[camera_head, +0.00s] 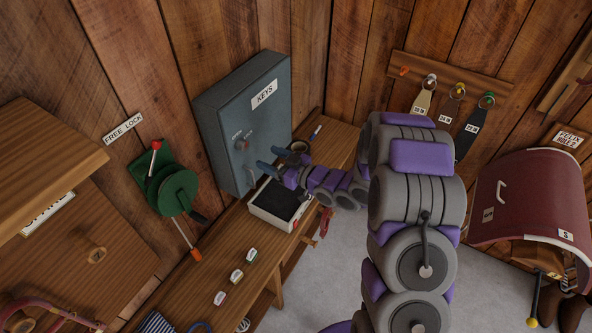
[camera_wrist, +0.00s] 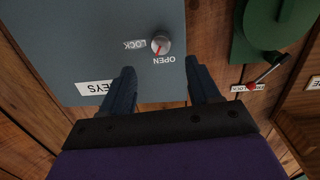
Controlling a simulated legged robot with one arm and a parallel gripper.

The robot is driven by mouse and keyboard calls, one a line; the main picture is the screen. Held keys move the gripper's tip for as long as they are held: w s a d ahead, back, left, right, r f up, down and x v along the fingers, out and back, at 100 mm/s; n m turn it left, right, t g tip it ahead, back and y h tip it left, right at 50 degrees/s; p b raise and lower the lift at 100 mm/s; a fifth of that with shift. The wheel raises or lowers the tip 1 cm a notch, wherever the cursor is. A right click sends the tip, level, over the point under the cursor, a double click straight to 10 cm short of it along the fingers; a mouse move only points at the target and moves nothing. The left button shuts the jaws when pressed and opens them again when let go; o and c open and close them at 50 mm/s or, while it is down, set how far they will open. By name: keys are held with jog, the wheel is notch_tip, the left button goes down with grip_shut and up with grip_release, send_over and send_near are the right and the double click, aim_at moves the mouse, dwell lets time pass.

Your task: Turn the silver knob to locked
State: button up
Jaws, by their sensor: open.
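The silver knob (camera_wrist: 161,44) is round with a red pointer line, on the front of the grey-blue key box (camera_wrist: 90,40). In the wrist view, which is upside down, the labels LOCK and OPEN are beside it. The red line runs to the knob's lower edge, nearer the OPEN label. In the head view the knob (camera_head: 241,145) is small on the box (camera_head: 215,120). My gripper (camera_wrist: 162,75) is open and empty. Its two blue fingers point at the box front, either side of the knob's line, apart from it. It also shows in the head view (camera_head: 269,159).
A shelf (camera_head: 325,155) under the box bears a black-topped tray (camera_head: 263,217) and a dark round item. A green lever wheel (camera_head: 178,192) labelled FREE LOCK is on the wall at left. Key tags hang at right.

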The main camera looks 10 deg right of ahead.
jog(key=v, duration=0.8)
jog(key=shift+s+d, duration=0.15)
jog(key=shift+d, duration=0.2)
jog(key=w+d+r+n+g+b, duration=0.15)
jog(key=n+b, duration=0.35)
jog(key=n, duration=0.6)
jog(key=w+d+r+n+g+b, duration=0.1)
jog(key=w+r+n+b, duration=0.3)
jog(key=n, duration=0.7)
jog(key=n+g+h+b, duration=0.1)
jog(key=n+g+b, duration=0.1)
jog(key=n+b, duration=1)
send_near(246, 146)
jog(key=w+a+f+n+p, duration=0.1)
jog(key=a, duration=0.1)
jog(key=w+a+f+p, duration=0.1)
jog(key=w+a, duration=0.1)
jog(key=w+a+f+n+p, duration=0.1)
jog(key=a, duration=0.2)
jog(key=shift+w+a+f+n, duration=0.1)
jog(key=shift+w+f+n, duration=0.05)
jog(key=shift+n, duration=0.15)
jog(key=c, duration=1)
